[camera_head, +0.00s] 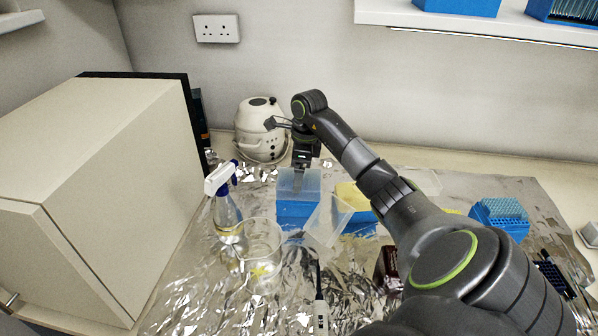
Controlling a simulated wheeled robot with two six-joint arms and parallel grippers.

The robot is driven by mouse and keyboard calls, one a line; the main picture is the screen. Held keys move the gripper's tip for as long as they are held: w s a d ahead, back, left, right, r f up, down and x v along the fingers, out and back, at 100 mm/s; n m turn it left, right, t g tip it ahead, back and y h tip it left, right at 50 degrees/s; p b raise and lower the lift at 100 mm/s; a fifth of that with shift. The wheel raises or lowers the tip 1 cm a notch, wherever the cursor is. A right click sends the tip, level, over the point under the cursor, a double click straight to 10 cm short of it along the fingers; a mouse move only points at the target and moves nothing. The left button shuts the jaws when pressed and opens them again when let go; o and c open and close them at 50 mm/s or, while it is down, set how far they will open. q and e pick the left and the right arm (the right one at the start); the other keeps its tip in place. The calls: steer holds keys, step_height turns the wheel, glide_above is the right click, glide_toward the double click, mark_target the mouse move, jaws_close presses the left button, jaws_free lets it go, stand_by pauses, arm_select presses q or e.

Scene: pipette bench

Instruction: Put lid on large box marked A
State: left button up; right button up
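A blue box (296,214) stands on the foil near the middle, with a clear bluish lid (288,184) at its top. My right gripper (300,176) points down at this lid from behind and overlaps it. Whether its fingers grip the lid, and whether the lid is fully seated, cannot be told. Another clear lid or cover (328,221) is tilted in front, between this box and a blue box with yellow contents (354,198). My forearm partly hides that second box. No letter A is readable on either box. My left gripper is out of view.
A spray bottle (226,212) and a glass beaker (261,248) stand left of the box. A pipette (320,308) lies in front. A white pot-like device (262,130) stands behind. A blue tip rack (501,215) sits at right, and a large cream cabinet (110,190) fills the left.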

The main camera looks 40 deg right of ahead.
steer(key=o, duration=0.8)
steer(key=shift+c, duration=0.2)
steer(key=shift+r, duration=0.2)
step_height(320, 180, up, 2)
steer(key=shift+s+d+r+b, duration=0.1)
steer(key=shift+d+r+b, duration=0.05)
steer(key=shift+b, duration=0.35)
steer(key=r+p, duration=0.1)
steer(key=r, duration=0.3)
steer(key=shift+s+d+r+p, duration=0.15)
steer(key=shift+s+r+p, duration=0.05)
steer(key=shift+p, duration=0.2)
step_height(320, 180, up, 10)
steer(key=p, duration=1)
glide_above(306, 179)
steer(key=shift+s+r, duration=0.1)
